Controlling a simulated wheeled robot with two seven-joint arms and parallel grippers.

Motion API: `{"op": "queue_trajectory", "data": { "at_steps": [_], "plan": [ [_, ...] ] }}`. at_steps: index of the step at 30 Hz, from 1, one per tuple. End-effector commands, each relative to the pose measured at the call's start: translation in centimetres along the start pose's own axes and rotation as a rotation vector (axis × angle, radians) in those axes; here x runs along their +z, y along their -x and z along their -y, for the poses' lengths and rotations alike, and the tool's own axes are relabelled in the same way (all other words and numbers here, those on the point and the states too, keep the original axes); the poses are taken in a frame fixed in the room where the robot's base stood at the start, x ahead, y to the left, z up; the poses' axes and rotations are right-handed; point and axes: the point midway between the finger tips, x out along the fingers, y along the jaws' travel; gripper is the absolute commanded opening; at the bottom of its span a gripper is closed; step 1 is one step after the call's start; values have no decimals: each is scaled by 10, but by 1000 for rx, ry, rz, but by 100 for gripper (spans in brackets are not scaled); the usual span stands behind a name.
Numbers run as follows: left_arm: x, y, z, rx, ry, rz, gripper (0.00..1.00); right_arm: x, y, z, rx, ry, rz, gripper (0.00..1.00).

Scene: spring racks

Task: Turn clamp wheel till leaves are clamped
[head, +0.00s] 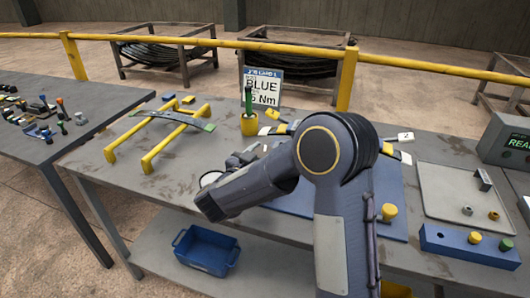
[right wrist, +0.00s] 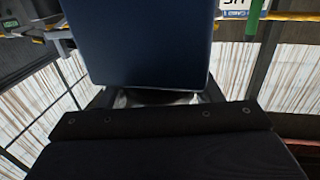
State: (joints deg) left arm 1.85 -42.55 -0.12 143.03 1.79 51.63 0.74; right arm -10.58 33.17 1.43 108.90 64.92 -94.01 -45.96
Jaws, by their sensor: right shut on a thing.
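The clamp wheel (head: 211,179) shows as a pale round rim at the left end of my right forearm. My right gripper (right wrist: 155,98) is shut on it; a pale curved bit shows between the fingers in the right wrist view, mostly covered by a dark blue block (right wrist: 140,40). In the head view my arm hides the fingers and most of the clamp. Leaf ends with yellow and white marks show beyond my arm, at left (head: 274,130) and right (head: 399,155). Whether the leaves are pressed together is hidden. My left gripper is out of view.
A curved leaf (head: 175,120) lies across yellow rests (head: 158,148) at left. A yellow cup (head: 248,124) with a green-handled tool stands before a sign reading BLUE. At right are a grey tray (head: 450,203), a blue block (head: 465,247) and a display box (head: 508,140).

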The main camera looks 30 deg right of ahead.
Motion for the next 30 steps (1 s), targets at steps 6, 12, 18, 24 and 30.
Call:
{"op": "queue_trajectory", "data": {
  "at_steps": [6, 12, 18, 24, 30],
  "plan": [
    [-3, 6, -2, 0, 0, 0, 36, -1, 0, 0, 130, 0, 0, 36],
    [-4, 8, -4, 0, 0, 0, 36, -1, 0, 0, 200, 0, 0, 36],
    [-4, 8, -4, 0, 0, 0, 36, -1, 0, -1, 229, -1, -1, 36],
    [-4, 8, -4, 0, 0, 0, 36, -1, 0, -1, 232, -2, -1, 36],
    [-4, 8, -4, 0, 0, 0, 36, -1, -1, -1, 231, -2, -1, 60]
  ]
}}
